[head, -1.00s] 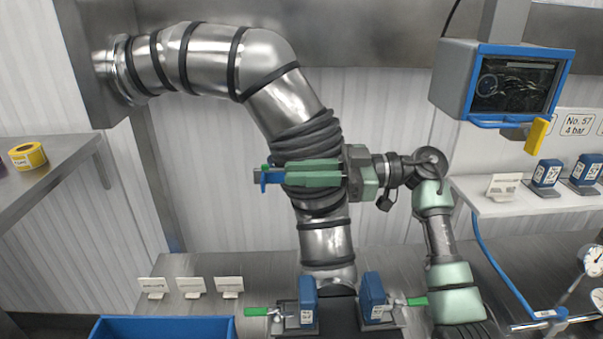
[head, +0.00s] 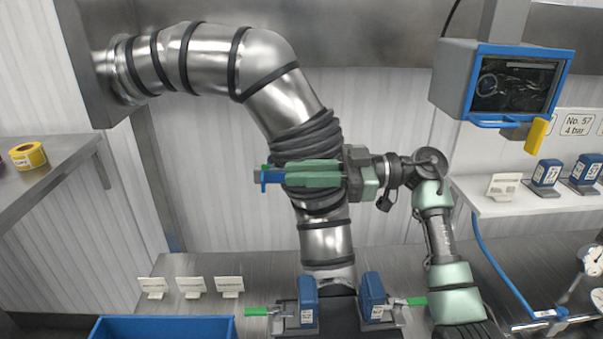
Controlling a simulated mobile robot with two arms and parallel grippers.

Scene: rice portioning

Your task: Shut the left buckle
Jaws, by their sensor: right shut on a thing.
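The left buckle has a green handle (head: 256,311) that points out to the left, beside the left blue block (head: 307,300) at the foot of the steel pipe. The right buckle's green handle (head: 417,301) points out to the right beside the right blue block (head: 373,295). My right gripper (head: 285,176) is in front of the pipe's dark ribbed sleeve, well above both buckles. Its green fingers point left and are shut on a slim blue piece (head: 263,178), mostly hidden between them. My left gripper is not in view.
The steel pipe (head: 270,95) bends down through the middle to the counter. A blue bin (head: 160,328) stands at the front left, with several white cards (head: 191,286) behind it. A screen (head: 515,85) and a shelf (head: 500,203) with blue blocks are at the right.

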